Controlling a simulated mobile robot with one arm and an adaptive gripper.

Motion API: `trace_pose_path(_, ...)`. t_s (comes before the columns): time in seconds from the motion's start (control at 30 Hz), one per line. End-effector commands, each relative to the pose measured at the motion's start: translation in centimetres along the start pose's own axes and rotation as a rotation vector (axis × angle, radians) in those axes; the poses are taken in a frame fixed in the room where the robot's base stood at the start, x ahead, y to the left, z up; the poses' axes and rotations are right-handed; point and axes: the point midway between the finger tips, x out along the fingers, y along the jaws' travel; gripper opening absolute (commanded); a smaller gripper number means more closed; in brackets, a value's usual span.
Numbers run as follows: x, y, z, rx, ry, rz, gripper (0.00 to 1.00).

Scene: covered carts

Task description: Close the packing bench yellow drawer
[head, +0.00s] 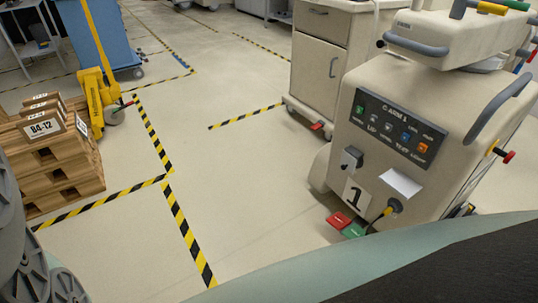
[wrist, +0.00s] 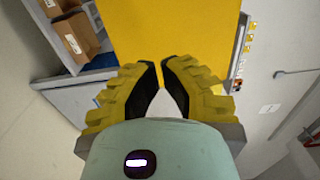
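In the wrist view, a flat yellow panel (wrist: 180,28) fills the top middle beyond my fingertips. It may be part of the packing bench's yellow drawer, but I cannot tell. My gripper (wrist: 161,64) has its yellow ribbed fingers with black pads drawn close together, only a narrow gap between the tips. Nothing shows held between them. I cannot tell whether the tips touch the panel. Neither the drawer nor my gripper can be made out in the head view.
In the wrist view, cardboard boxes (wrist: 76,38) sit on a shelf left of the panel. In the head view, a beige C-arm cart (head: 420,110) stands right, with a cabinet (head: 318,65) behind. Boxes on pallets (head: 60,185) stand left. The taped floor (head: 240,170) between is clear.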

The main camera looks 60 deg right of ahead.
Motion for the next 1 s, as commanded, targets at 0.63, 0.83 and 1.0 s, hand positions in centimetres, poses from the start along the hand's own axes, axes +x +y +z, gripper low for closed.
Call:
trace_pose_path(0.63,5.4,0.0,0.1,0.0,-0.004,0.001,0.0)
trace_pose_path(0.83,5.4,0.1,0.1,0.001,-0.003,0.001,0.0)
trace_pose_path(1.0,6.0,0.2,0.2,0.0,-0.004,0.0,0.0)
